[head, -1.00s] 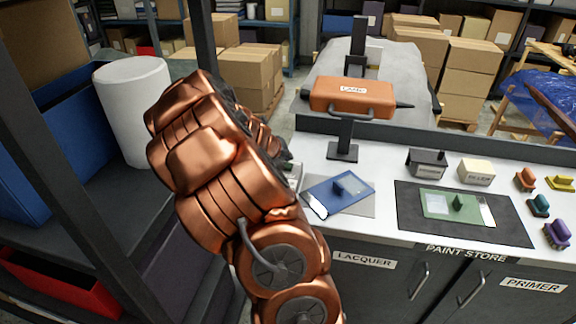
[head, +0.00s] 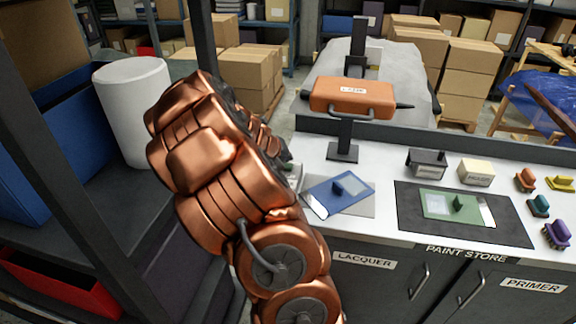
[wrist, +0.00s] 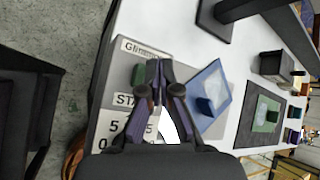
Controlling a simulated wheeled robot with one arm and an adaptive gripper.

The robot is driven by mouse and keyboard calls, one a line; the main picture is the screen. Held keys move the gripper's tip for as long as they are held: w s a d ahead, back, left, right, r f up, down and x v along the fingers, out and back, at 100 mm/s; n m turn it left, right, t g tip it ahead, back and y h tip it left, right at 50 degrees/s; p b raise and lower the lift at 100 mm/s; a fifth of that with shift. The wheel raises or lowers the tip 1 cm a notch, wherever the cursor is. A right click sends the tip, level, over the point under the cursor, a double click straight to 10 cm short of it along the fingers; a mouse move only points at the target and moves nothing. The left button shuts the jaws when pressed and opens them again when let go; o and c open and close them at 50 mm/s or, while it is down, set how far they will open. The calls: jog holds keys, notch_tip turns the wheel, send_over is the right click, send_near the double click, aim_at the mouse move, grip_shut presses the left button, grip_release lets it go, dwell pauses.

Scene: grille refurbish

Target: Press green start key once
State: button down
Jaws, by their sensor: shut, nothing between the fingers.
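The green start key (wrist: 138,75) shows in the wrist view on a pale control panel (wrist: 111,82), just left of my fingertips. The panel carries a partly hidden label beginning "STA" and large digits near my fingers. My gripper (wrist: 156,68) is shut and empty, its dark fingers together over the panel beside the key. Whether the fingertips touch the key or panel cannot be told. In the head view my copper arm hides my gripper and most of the panel.
A blue plate with a handle (head: 337,193) lies right of the panel; it also shows in the wrist view (wrist: 210,97). An orange case (head: 352,97) sits on a dark stand (head: 343,151). A green plate (head: 450,205) lies on a dark mat (head: 420,228).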

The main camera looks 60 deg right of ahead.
aim_at(287, 166)
jog(key=shift+f, duration=0.15)
jog(key=shift+f, duration=0.25)
jog(key=shift+f, duration=0.5)
dwell(0.8)
jog(key=shift+r, duration=0.1)
jog(key=shift+r+p, duration=0.85)
jog(key=shift+p, duration=0.4)
notch_tip(287, 166, up, 5)
jog(key=p, duration=0.5)
dwell(0.8)
